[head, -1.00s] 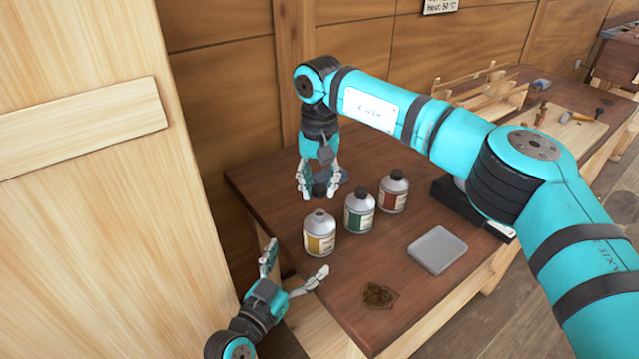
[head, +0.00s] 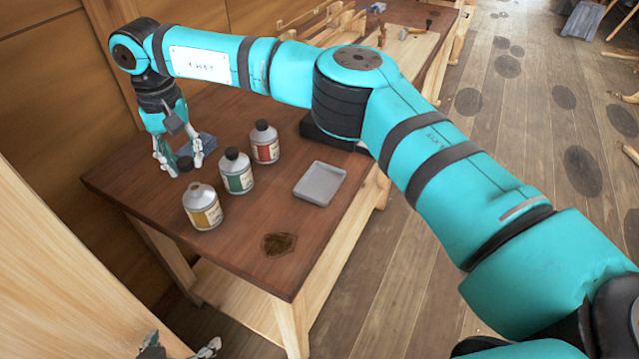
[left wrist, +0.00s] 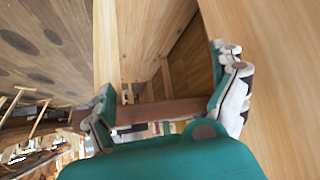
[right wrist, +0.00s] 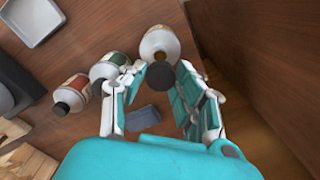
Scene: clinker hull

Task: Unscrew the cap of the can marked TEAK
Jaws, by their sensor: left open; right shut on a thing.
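Three grey cans stand upright on the brown table (head: 245,215). The yellow-label can (head: 203,207) has a bare neck; the green-label can (head: 237,172) and the red-label can (head: 264,143) wear black caps. No label is legible, so I cannot tell which is TEAK. My right gripper (head: 180,165) is shut on a black cap (right wrist: 161,76), behind and left of the yellow-label can and apart from it in the head view. My left gripper (head: 182,348) is open and empty, low at the bottom edge of the head view, away from the cans.
A shallow grey tray (head: 320,184) lies right of the cans. A dark brown patch (head: 278,244) is near the table's front corner. A small blue-grey object (right wrist: 143,118) lies close to my right gripper. A pale wooden panel (head: 40,270) stands at left.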

